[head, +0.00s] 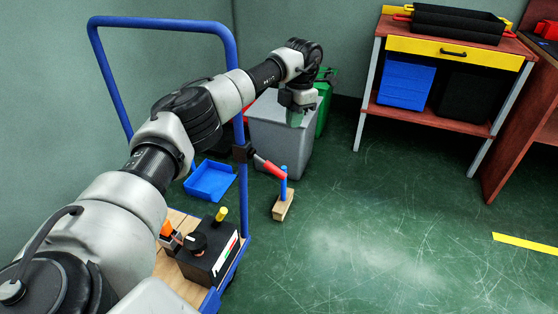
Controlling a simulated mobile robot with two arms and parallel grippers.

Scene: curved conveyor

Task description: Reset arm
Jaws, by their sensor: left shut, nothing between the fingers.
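My left arm reaches from the lower left toward the upper middle of the head view. Its gripper (294,118) hangs pointing down at the arm's end, in front of the grey bin. The gripper is small here; it is shut and holds nothing. My right gripper does not show in this view.
A blue-framed cart (228,284) stands beside the arm with a black box (208,253) on it. Behind are a grey bin (283,150), a green bin (323,105) and a blue tray (210,180). A workbench (455,62) stands back right.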

